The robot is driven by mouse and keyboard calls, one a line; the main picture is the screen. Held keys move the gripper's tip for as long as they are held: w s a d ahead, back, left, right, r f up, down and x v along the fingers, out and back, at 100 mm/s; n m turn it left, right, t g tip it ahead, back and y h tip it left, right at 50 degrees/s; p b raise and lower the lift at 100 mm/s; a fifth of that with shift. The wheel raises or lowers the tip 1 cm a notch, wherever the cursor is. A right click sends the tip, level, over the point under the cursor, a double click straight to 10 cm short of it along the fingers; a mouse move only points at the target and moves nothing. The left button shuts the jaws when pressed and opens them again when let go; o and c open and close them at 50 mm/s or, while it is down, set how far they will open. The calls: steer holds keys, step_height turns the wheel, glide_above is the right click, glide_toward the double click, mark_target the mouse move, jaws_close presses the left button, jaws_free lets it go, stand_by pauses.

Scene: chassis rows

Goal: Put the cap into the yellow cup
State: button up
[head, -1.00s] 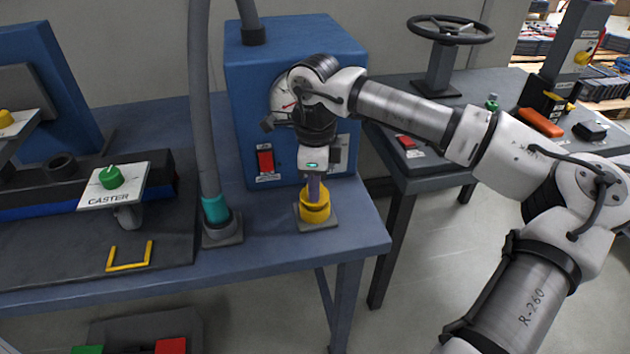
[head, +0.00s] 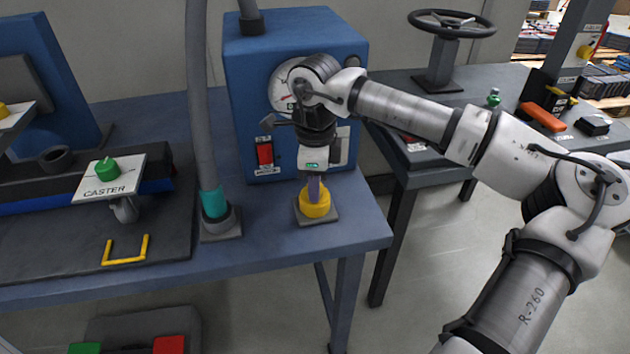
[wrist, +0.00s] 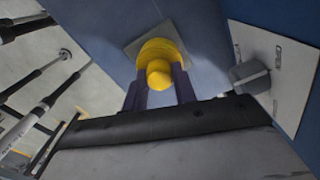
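The yellow cup (head: 315,211) stands on a small grey plate near the right front corner of the blue bench. It also shows in the wrist view (wrist: 157,46) as a yellow round form on the plate. The cap is yellow too, and its rounded end (wrist: 158,74) shows between my fingers. My gripper (head: 315,190) points down at the cup, with its purple-grey fingers close above it. In the wrist view the fingers (wrist: 160,88) lie against both sides of the cap. Cap and cup overlap in both views, so how deep the cap sits is hidden.
A blue box (head: 295,95) with a gauge and red switch stands behind my gripper. A grey hose with a teal collar (head: 215,203) rises left of the cup. Farther left are a CASTER plate (head: 108,180) and a yellow handle (head: 126,252). The bench edge is close in front.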

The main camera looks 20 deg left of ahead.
steer(key=o, duration=0.4)
steer(key=shift+f, duration=0.15)
step_height(320, 180, up, 14)
stand_by(0.7)
